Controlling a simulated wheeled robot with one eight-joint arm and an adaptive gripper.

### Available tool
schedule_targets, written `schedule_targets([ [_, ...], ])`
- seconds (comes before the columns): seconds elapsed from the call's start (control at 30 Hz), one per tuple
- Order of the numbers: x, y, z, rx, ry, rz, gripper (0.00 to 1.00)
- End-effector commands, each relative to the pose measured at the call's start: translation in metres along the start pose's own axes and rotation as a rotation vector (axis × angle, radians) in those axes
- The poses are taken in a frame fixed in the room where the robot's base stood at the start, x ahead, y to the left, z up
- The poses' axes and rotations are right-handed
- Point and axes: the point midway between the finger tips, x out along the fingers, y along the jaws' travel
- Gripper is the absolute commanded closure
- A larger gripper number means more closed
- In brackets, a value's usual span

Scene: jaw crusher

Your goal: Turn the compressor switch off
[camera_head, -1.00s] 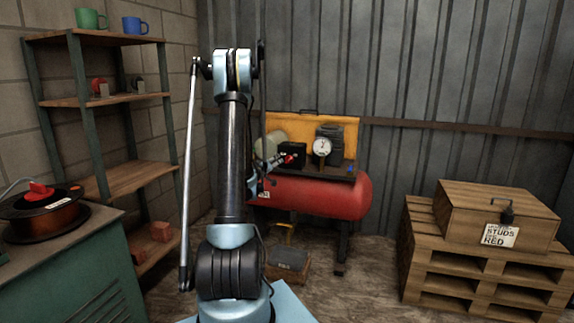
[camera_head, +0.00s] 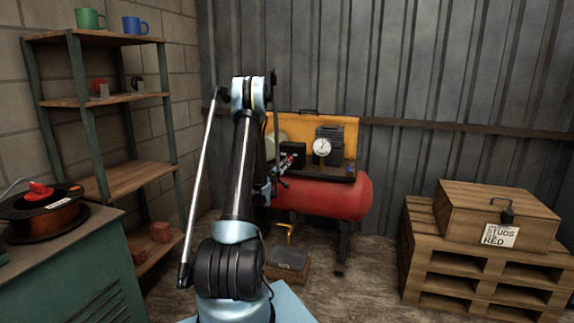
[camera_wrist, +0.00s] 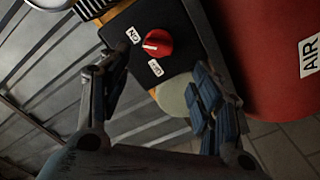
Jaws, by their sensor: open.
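The compressor's red tank (camera_head: 325,198) stands at the back wall, with a black switch box (camera_head: 293,150) on top. In the wrist view, the red round switch knob (camera_wrist: 159,43) sits on the black box, with an ON label (camera_wrist: 133,36) and an OFF label (camera_wrist: 155,68). The knob's white mark points left, closer to ON than to OFF. My gripper (camera_wrist: 158,72) is open and empty. Its fingers lie below and to either side of the knob in the wrist view, apart from it. In the head view, the arm partly hides the compressor's left end.
A gauge (camera_head: 321,147) and a yellow panel (camera_head: 345,128) are by the switch box. A toolbox-like object (camera_head: 288,265) lies on the floor below. A wooden crate (camera_head: 480,205) on pallets (camera_head: 440,268) stands right. A shelf (camera_head: 130,178) and green cabinet (camera_head: 85,265) stand left.

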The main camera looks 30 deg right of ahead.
Motion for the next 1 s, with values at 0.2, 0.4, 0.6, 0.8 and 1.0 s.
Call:
schedule_targets([
  [0.2,0.04,0.001,0.001,0.0,-0.001,0.001,0.42],
  [0.4,0.072,0.0,0.0,0.0,0.0,0.0,0.42],
  [0.6,0.093,0.001,0.0,0.0,-0.001,0.001,0.42],
  [0.8,0.1,0.001,0.0,0.0,-0.001,0.001,0.42],
  [1.0,0.1,0.001,0.0,0.0,-0.001,0.0,0.42],
])
